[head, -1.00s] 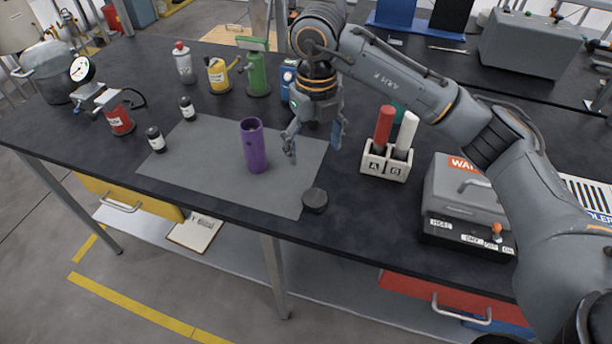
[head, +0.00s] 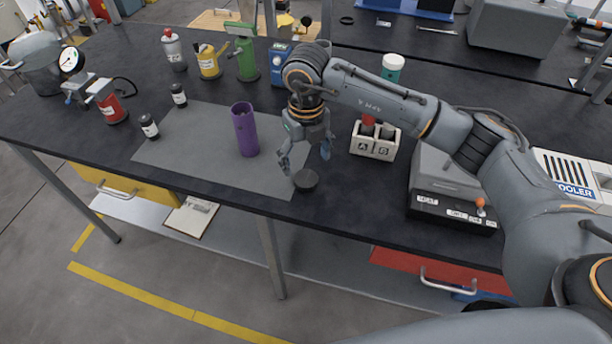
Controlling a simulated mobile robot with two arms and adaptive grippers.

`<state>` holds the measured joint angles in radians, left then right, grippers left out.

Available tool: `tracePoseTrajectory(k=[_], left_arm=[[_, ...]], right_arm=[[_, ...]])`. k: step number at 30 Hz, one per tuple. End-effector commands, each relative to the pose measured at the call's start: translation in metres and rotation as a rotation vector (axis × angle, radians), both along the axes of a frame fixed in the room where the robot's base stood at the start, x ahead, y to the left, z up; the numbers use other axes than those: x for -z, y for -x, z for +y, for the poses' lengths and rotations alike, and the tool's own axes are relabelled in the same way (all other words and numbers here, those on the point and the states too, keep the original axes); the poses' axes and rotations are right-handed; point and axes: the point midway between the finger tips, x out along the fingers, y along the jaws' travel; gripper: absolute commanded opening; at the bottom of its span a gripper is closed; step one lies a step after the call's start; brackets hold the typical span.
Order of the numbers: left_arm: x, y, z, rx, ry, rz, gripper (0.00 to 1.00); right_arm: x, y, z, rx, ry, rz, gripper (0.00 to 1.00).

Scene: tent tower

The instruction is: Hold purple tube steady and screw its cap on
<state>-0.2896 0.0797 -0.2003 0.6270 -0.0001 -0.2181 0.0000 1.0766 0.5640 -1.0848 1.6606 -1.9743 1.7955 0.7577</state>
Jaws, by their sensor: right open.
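The purple tube (head: 244,130) stands upright and open at the top on the grey mat (head: 195,150). A dark round cap (head: 306,179) lies at the mat's front right corner. My right gripper (head: 305,165) is open and points down just above and behind the cap, with its fingers apart. I cannot tell whether a finger touches the cap. My left gripper is not in view.
A white holder (head: 373,147) marked A and B stands right of my right gripper, and a grey case (head: 447,195) beyond it.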

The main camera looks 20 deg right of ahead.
Motion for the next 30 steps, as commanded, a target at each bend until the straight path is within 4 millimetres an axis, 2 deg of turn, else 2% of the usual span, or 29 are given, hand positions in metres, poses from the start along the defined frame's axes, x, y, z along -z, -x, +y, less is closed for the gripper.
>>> tracePoseTrajectory(k=[4, 9, 11, 16, 21, 30], left_arm=[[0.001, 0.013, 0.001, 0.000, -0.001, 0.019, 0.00], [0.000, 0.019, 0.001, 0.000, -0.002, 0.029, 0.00], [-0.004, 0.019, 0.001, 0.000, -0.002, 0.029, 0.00], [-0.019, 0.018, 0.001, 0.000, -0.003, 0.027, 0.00], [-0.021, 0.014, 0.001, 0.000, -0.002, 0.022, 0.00], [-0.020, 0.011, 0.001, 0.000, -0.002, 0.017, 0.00]], right_arm=[[0.001, 0.000, 0.000, -0.001, 0.000, -0.001, 0.79], [0.002, 0.000, 0.000, 0.000, -0.001, 0.000, 0.79], [0.005, 0.001, 0.000, 0.000, 0.000, 0.003, 0.79], [0.029, 0.002, 0.001, 0.000, 0.000, 0.004, 0.79], [0.050, 0.002, 0.001, -0.001, -0.001, 0.002, 0.79], [0.053, 0.001, 0.001, -0.001, -0.001, 0.000, 0.79]])
